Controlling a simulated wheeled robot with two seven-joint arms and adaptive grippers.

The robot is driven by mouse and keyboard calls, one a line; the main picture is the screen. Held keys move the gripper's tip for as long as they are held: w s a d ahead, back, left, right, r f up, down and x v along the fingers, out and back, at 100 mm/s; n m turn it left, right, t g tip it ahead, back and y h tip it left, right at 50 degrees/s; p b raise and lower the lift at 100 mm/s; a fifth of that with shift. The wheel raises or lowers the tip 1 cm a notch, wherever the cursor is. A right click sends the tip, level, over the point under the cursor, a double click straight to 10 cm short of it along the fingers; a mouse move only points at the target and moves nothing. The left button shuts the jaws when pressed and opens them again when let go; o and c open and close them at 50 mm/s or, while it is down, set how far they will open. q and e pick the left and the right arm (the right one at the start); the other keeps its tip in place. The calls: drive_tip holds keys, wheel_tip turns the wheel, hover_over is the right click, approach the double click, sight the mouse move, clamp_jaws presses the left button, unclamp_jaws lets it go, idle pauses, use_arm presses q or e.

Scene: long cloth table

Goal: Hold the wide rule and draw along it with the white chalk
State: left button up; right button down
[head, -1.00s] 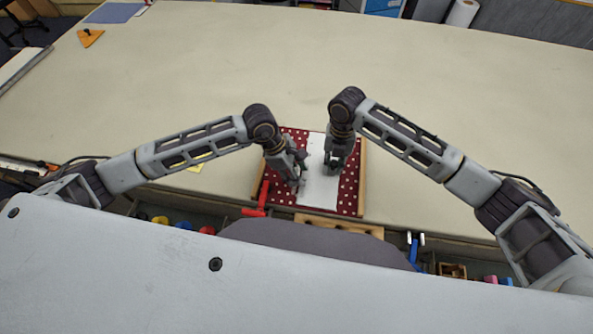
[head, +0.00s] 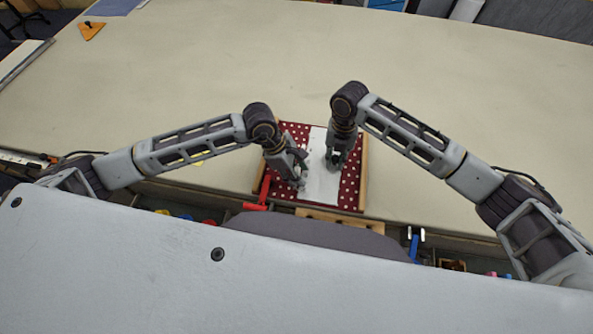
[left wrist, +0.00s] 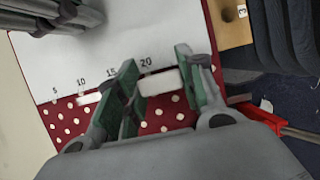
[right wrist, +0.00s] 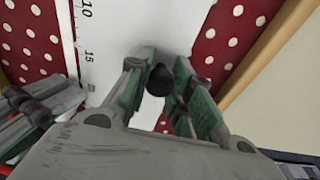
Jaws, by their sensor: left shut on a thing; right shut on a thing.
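The wide white rule (head: 322,182) lies on a red board with white dots (head: 349,190). Its printed numbers show in the left wrist view (left wrist: 110,50) and right wrist view (right wrist: 107,50). My left gripper (head: 301,174) is at the rule's left edge. In the left wrist view its fingers (left wrist: 160,95) are around a white raised bar (left wrist: 156,82) on the rule. My right gripper (head: 337,160) is over the rule's upper right part. In the right wrist view a dark rounded end (right wrist: 160,78) sits between its fingers (right wrist: 163,92). The chalk's white tip and any line are hidden.
A red clamp-like thing (head: 264,190) stands at the board's left edge. A wooden block (head: 340,217) is at the front, above trays with coloured items. An orange triangular piece (head: 91,30) lies far left. The pale table (head: 450,90) behind the board is clear.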

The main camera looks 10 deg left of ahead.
use_arm(q)
drive_tip(key=shift+s, duration=0.2)
drive_tip(key=shift+s+f, duration=0.1)
drive_tip(key=shift+s, duration=0.65)
drive_tip(key=shift+s, duration=0.45)
drive_tip(key=shift+s, duration=0.65)
drive_tip(key=shift+r, duration=0.2)
wheel_tip(320, 180, up, 7)
idle(1.1)
drive_tip(key=shift+f, duration=0.1)
use_arm(e)
drive_tip(key=c, duration=1.2)
unclamp_jaws()
